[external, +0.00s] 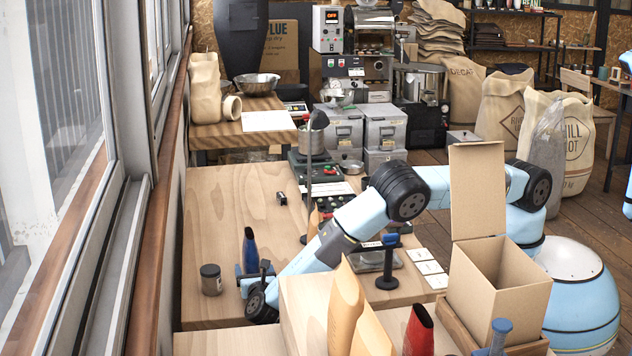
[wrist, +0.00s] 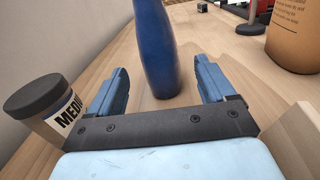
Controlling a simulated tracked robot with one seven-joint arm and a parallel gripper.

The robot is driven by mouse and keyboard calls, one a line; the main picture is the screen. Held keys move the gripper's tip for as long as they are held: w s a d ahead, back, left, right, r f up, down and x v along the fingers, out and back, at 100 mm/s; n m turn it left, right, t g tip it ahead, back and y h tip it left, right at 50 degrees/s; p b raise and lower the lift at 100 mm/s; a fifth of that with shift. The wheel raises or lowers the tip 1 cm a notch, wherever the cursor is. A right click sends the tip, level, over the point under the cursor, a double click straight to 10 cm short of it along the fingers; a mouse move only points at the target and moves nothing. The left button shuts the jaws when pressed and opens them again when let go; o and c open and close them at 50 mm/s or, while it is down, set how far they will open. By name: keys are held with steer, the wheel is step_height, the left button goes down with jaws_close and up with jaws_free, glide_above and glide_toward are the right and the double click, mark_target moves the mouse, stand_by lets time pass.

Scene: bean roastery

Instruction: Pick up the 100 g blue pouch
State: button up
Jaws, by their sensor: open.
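The blue pouch (external: 249,250) stands upright on the light wooden table, near its left side. In the wrist view the blue pouch (wrist: 157,48) shows straight ahead between my two fingers, its top cut off by the frame edge. My gripper (wrist: 162,72) is open, with a visible gap between each finger and the pouch. In the external view my gripper (external: 255,268) is low over the table at the near side of the pouch, partly covering its lower part. How deep the pouch sits between the fingers is hard to tell. Its weight marking is not visible.
A dark-lidded jar (external: 211,280), labelled "MEDI…" in the wrist view (wrist: 45,105), stands close left of my gripper. Tan pouches (external: 345,308), a red pouch (external: 418,331) and an open carton (external: 500,285) stand to the right.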

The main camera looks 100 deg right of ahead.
steer(key=shift+w+d, duration=0.1)
steer(key=shift+d, duration=3.05)
steer(key=c, duration=1)
